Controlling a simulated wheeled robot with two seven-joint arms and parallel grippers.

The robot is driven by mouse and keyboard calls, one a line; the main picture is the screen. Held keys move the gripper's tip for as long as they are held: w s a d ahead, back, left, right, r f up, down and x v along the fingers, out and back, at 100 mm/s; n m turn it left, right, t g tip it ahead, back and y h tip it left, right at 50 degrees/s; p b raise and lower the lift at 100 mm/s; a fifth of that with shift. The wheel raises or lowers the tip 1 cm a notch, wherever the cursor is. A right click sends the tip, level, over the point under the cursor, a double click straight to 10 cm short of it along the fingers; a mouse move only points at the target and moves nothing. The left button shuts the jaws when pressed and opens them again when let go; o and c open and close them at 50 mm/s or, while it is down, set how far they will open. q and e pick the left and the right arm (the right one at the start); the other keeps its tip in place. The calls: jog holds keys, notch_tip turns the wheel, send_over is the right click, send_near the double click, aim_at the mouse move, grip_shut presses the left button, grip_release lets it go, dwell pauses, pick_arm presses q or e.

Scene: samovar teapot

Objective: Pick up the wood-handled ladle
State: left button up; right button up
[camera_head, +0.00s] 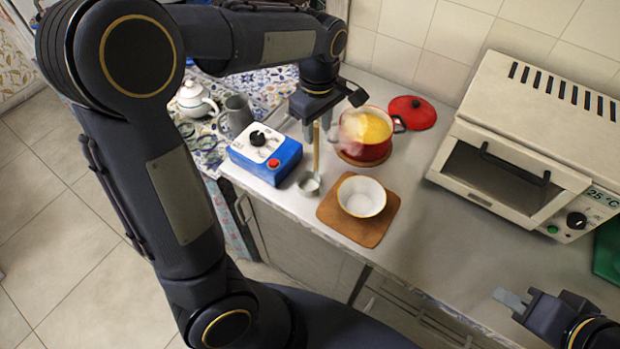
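The wood-handled ladle (316,150) stands upright, its light wooden handle at the top and its small grey metal bowl (309,186) at the bottom. My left gripper (317,116) points down at the top of the handle, with its fingers around it, and appears shut on it. I cannot tell whether the bowl touches the counter or hangs just above it. My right gripper (511,299) is at the lower right, over the counter's front edge and far from the ladle. Its finger opening is not clear.
A red pot (372,152) with yellow contents and steam stands behind the ladle. A white bowl (361,197) sits on a brown board (341,222) to its right. A blue appliance (264,155) is to its left. The toaster oven (535,140) is at right. The front right counter (450,265) is clear.

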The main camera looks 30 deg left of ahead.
pick_arm(q)
notch_tip(320, 180, down, 3)
jog(key=shift+a+f, duration=0.1)
jog(key=shift+f, duration=0.1)
jog(key=shift+c, duration=0.4)
grip_shut()
jog(key=shift+r, duration=0.2)
